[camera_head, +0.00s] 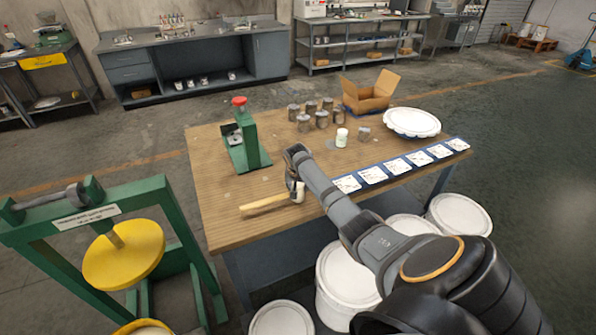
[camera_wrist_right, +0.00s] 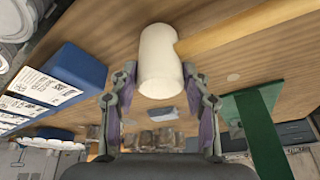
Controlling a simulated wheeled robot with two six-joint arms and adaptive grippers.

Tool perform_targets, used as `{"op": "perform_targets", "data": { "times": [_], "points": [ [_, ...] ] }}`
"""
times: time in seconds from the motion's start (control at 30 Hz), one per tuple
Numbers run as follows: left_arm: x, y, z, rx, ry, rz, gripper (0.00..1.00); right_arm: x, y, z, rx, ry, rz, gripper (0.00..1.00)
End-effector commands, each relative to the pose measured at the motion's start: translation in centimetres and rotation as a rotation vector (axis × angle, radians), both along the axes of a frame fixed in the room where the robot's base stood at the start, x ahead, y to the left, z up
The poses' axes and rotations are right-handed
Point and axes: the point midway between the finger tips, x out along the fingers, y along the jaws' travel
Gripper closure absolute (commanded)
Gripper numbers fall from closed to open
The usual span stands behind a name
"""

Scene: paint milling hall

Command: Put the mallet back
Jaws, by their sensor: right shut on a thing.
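The mallet has a pale wooden handle (camera_head: 265,205) and a white cylindrical head (camera_head: 298,193). It is at the front left of the wooden table (camera_head: 228,222), its handle pointing left. My right gripper (camera_head: 294,188) reaches in from the right and is shut on the mallet head. In the right wrist view the head (camera_wrist_right: 158,60) sits between the two fingers (camera_wrist_right: 160,100), and the handle (camera_wrist_right: 245,30) runs off to the right. I cannot tell whether the mallet touches the tabletop. My left gripper is not in view.
A green press with a red knob (camera_head: 240,140) stands behind the mallet. Several cans (camera_head: 322,119), a white jar (camera_head: 341,138), an open cardboard box (camera_head: 370,95) and a row of cards (camera_head: 398,165) lie farther right. A green frame with a yellow disc (camera_head: 124,255) stands at left.

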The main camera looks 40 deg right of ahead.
Motion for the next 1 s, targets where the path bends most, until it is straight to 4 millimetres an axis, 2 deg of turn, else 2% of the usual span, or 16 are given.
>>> {"op": "perform_targets", "data": {
  "times": [0.2,0.23,0.37,0.63,0.77,0.87,1.0],
  "points": [
    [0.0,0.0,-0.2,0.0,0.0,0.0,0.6,0.0,0.0,-0.3,-0.001,-0.001,0.0,1.0],
    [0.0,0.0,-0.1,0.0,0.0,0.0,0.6,0.0,0.0,-0.3,0.0,0.001,0.0,0.48],
    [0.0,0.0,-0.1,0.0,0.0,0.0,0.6,0.0,0.0,-0.3,0.0,0.001,0.0,0.31],
    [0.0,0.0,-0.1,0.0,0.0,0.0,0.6,0.0,0.0,-0.2,-0.001,0.001,0.0,0.3],
    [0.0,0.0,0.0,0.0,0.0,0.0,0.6,-0.1,0.0,0.5,-0.002,-0.001,0.0,0.3],
    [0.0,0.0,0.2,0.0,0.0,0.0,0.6,-0.6,0.4,2.2,-0.004,-0.002,0.0,0.3],
    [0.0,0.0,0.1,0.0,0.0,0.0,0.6,-1.5,1.4,5.5,-0.004,-0.003,0.001,0.3]
  ]
}}
